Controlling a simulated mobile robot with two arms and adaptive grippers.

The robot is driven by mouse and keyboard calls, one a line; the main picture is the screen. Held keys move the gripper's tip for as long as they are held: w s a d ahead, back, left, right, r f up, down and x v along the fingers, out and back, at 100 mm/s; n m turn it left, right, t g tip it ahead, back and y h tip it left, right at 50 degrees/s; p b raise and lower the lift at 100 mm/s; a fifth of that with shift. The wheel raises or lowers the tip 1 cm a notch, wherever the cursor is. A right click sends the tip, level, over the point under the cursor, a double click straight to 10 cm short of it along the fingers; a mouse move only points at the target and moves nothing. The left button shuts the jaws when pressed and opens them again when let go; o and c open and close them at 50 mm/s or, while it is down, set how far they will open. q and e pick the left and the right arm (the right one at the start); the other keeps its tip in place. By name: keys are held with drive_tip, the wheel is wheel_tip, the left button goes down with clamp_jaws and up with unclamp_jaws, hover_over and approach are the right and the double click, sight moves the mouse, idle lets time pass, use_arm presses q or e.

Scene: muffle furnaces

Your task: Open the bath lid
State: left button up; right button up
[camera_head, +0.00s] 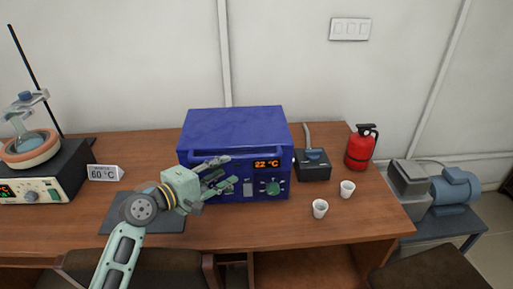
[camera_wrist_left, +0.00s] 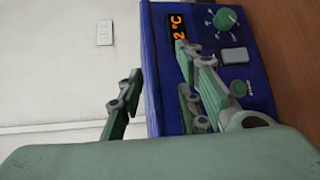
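A blue box-shaped unit (camera_head: 236,125) with a flat top stands on the wooden table. Its front carries an orange display reading 22 °C, a green knob (camera_head: 272,188) and a long blue handle bar (camera_head: 255,152) near the top edge. The top looks closed. My left gripper (camera_head: 222,174) is open in front of the left half of that face, its fingers spread and empty. Its upper finger overlaps the bar's left part; I cannot tell if they touch. In the left wrist view the open fingers (camera_wrist_left: 158,62) straddle an edge of the blue unit (camera_wrist_left: 158,40). My right gripper is not in view.
A black device with a lever (camera_head: 313,165), two white cups (camera_head: 320,208) and a red extinguisher (camera_head: 361,148) stand right. A dark mat (camera_head: 118,222) lies under my left arm.

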sight(234, 160)
use_arm(q)
drive_tip(key=shift+w+d+r, duration=0.25)
drive_tip(key=shift+w, duration=0.25)
drive_tip(key=shift+r, duration=0.15)
drive_tip(key=x, duration=0.2)
drive_tip(key=shift+w+d+r+p, duration=0.1)
drive_tip(key=shift+w+d+p, duration=0.1)
drive_tip(key=shift+d+p, duration=0.15)
drive_tip(key=shift+x, duration=1.25)
drive_tip(key=shift+w, duration=0.1)
drive_tip(key=c, duration=0.3)
clamp_jaws()
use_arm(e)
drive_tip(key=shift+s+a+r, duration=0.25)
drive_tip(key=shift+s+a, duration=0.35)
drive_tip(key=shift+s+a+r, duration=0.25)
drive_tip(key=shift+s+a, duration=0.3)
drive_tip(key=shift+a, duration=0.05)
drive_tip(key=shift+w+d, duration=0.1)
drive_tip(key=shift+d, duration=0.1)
